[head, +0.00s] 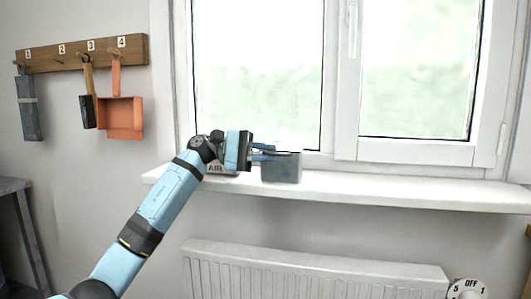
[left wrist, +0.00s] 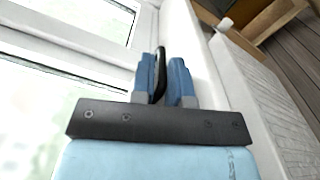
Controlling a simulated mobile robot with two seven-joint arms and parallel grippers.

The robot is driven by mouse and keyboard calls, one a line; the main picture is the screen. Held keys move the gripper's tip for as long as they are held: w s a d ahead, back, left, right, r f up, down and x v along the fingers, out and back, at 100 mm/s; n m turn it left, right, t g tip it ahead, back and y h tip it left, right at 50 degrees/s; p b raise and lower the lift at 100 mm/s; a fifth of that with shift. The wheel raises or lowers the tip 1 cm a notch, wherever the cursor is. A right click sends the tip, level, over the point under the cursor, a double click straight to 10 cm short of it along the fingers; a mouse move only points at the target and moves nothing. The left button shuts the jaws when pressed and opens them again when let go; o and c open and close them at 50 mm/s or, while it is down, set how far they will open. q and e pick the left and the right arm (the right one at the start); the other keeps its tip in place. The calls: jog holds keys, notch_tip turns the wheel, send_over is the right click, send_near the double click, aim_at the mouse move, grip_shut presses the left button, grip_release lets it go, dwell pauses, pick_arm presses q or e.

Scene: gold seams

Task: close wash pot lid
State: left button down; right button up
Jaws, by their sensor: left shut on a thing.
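A grey box-like pot (head: 283,170), which I take for the wash pot, stands on the window sill. My left gripper (head: 263,152) reaches in from the left at the height of the pot's top edge. In the left wrist view my left gripper (left wrist: 163,85) is shut on a thin dark piece (left wrist: 158,72) that sticks up between its blue fingertips. I take it for the edge of the lid, but cannot tell how far open the lid is. The fingers and the dark piece cover part of the pot's top. My right gripper is not in view.
A thing labelled AIR (head: 215,169) sits on the sill (head: 400,190), partly behind my left arm. The window (head: 415,70) is close behind. A radiator (head: 320,270) is below. Tools hang from a numbered rack (head: 80,54) at left. The sill's right part is clear.

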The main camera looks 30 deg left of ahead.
pick_arm(q)
jog(key=shift+d+f, duration=0.1)
jog(key=shift+f, duration=0.3)
jog(key=c, duration=1.2)
grip_release()
jog(key=shift+w, duration=0.1)
jog(key=shift+a+r, duration=0.1)
jog(key=shift+a, duration=0.1)
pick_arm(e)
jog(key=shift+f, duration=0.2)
pick_arm(q)
jog(key=p+v, duration=0.3)
jog(key=v, duration=1)
jog(key=shift+a, duration=0.35)
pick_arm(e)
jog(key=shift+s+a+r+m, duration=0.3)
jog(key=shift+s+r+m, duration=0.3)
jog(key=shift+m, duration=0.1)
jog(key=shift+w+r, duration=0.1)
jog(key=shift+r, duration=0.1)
